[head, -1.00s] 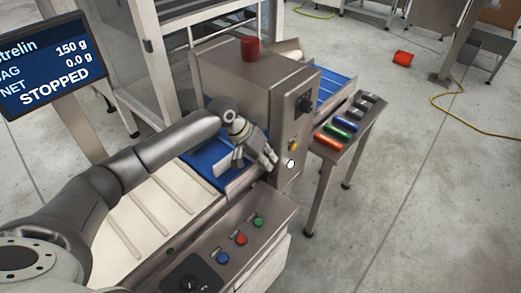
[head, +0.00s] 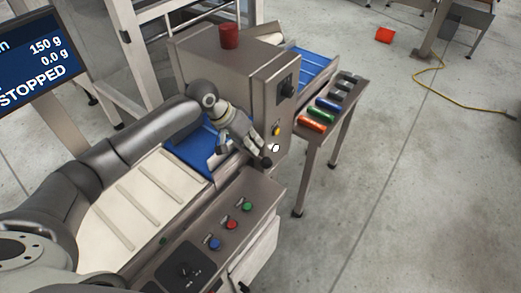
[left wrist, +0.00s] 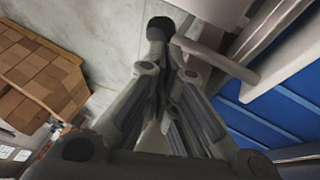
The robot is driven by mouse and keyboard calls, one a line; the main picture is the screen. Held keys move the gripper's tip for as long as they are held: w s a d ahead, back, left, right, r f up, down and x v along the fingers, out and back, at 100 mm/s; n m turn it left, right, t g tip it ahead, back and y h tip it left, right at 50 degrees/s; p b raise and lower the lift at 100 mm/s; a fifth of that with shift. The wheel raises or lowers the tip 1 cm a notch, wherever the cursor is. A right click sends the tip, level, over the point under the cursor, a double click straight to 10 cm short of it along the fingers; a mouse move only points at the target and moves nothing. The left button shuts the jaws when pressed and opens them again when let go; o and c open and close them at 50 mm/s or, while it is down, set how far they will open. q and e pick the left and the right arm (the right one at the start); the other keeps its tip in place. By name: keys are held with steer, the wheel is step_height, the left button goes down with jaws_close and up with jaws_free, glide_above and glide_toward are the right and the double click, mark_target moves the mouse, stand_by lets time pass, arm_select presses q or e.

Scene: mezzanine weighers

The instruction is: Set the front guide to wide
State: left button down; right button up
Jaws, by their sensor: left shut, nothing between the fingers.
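My left gripper (head: 258,152) is shut and empty at the near side of the blue belt (head: 190,152), beside the steel housing. A black ball knob (head: 266,162) shows right at its fingertips. The left wrist view also shows the black knob (left wrist: 160,27) just beyond the closed fingers (left wrist: 170,68), with a grey bar (left wrist: 215,60) running off to the right. I cannot tell whether the fingers touch the knob. The front guide's setting cannot be read; the gripper and arm hide part of the belt edge. My right gripper is out of view.
The steel housing (head: 225,72) carries a yellow knob (head: 277,131) and a red top piece (head: 229,37). A panel with blue, red and green buttons (head: 232,225) lies in front. A side table (head: 318,150) holds several coloured pieces. A screen (head: 40,62) reads STOPPED.

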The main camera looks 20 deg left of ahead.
arm_select(q)
steer(key=v, duration=0.7)
steer(key=shift+s+r, duration=0.2)
steer(key=shift+r, duration=0.1)
